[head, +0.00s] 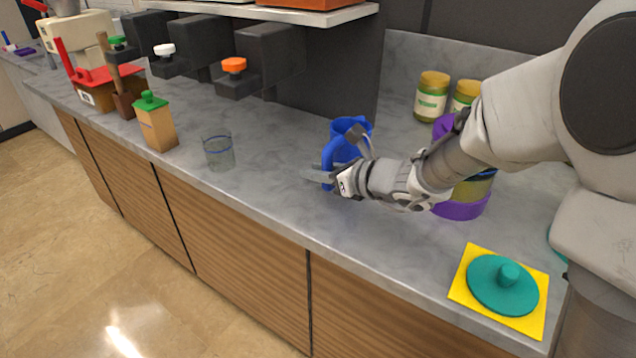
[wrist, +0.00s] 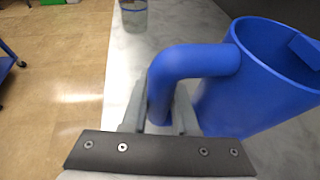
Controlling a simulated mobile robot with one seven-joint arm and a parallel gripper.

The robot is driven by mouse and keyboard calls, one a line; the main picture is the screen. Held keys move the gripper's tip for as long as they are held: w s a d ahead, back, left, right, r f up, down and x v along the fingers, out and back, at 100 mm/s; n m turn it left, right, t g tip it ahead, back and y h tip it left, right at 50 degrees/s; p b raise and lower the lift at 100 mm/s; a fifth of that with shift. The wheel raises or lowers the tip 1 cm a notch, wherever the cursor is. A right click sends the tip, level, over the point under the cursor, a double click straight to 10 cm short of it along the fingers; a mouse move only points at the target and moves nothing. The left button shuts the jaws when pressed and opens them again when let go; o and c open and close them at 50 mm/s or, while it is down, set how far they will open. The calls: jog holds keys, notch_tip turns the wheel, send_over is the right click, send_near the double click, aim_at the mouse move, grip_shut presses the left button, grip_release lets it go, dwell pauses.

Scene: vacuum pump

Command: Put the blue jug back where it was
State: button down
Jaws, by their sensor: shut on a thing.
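The blue jug (head: 346,139) is at the middle of the grey counter, upright, with its handle toward my gripper. My gripper (head: 325,180) is at the jug's front side, shut on its handle. In the wrist view the jug (wrist: 265,85) fills the right side, and its handle comes down between the two fingers of my gripper (wrist: 158,112). The jug's lower part is partly hidden by my gripper in the head view. I cannot tell whether its base touches the counter.
A clear glass (head: 219,152) and a wooden box with green lid (head: 155,122) stand to the left. Dispensers with orange (head: 234,65) and white knobs jut from the wall. Jars (head: 432,96) and a purple container (head: 462,210) stand right. A teal lid (head: 503,285) lies on a yellow mat (head: 465,287).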

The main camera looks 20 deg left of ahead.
jog(key=shift+f, duration=1.1)
jog(key=shift+f+b, duration=0.15)
jog(key=shift+b, duration=0.25)
jog(key=c, duration=0.7)
grip_release()
